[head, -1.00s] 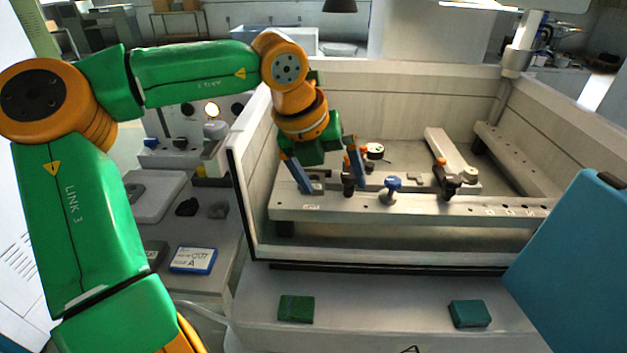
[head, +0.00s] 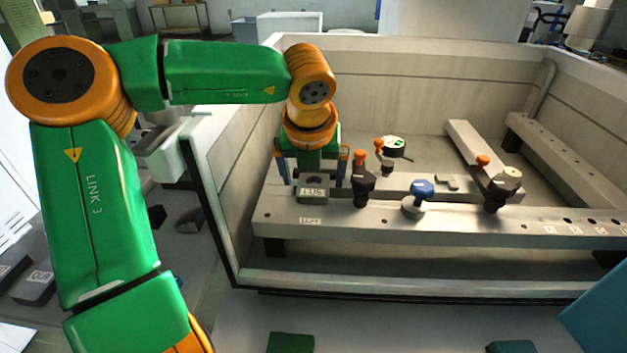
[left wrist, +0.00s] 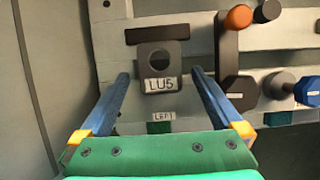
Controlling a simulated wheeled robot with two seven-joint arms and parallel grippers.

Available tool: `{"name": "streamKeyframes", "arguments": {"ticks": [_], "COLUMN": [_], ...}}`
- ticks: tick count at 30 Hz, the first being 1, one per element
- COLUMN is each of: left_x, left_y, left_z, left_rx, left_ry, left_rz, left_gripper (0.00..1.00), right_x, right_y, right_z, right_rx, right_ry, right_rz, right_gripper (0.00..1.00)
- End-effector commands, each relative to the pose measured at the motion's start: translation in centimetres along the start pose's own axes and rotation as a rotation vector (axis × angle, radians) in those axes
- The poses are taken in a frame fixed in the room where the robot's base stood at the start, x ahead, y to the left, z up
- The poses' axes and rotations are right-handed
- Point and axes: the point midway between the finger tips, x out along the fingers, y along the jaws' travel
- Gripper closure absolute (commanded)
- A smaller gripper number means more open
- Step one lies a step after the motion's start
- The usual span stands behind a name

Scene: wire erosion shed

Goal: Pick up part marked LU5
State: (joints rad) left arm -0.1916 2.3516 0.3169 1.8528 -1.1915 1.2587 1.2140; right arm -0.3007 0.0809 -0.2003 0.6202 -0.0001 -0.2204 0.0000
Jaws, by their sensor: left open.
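The part marked LU5 (head: 312,196) is a small dark grey block with a white label, sitting at the left end of the light rail (head: 380,224). In the left wrist view the LU5 part (left wrist: 160,52) shows a round hole above its label. My left gripper (head: 313,174) is open and empty, at the part from behind and above, with one blue finger towards each side of it. In the left wrist view the fingertips (left wrist: 160,75) lie left and right of the part, with gaps on both sides. My right gripper is not in view.
Close to the right of the part stands a dark clamp with an orange knob (head: 361,178). A blue-knobbed screw (head: 421,194) and another orange-tipped clamp (head: 492,184) are farther right. The tank's left wall edge (head: 209,205) rises beside my left arm.

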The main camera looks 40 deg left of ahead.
Motion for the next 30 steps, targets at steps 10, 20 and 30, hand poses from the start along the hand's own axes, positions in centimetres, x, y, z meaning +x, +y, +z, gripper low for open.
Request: {"name": "streamKeyframes", "arguments": {"ticks": [10, 20, 30], "left_x": [2.1, 2.1, 2.0], "left_y": [0.0, 0.0, 0.0], "left_z": [0.0, 0.0, 0.1], "left_rx": [0.000, 0.000, 0.000], "left_ry": [0.000, -0.001, -0.003], "left_rz": [-0.002, -0.002, -0.003], "left_gripper": [0.00, 0.86, 1.00], "right_x": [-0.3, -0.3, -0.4], "right_y": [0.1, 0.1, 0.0], "right_z": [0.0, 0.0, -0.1], "right_rx": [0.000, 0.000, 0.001], "right_ry": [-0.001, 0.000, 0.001], "right_rz": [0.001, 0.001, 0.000], "right_gripper": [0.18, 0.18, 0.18]}}
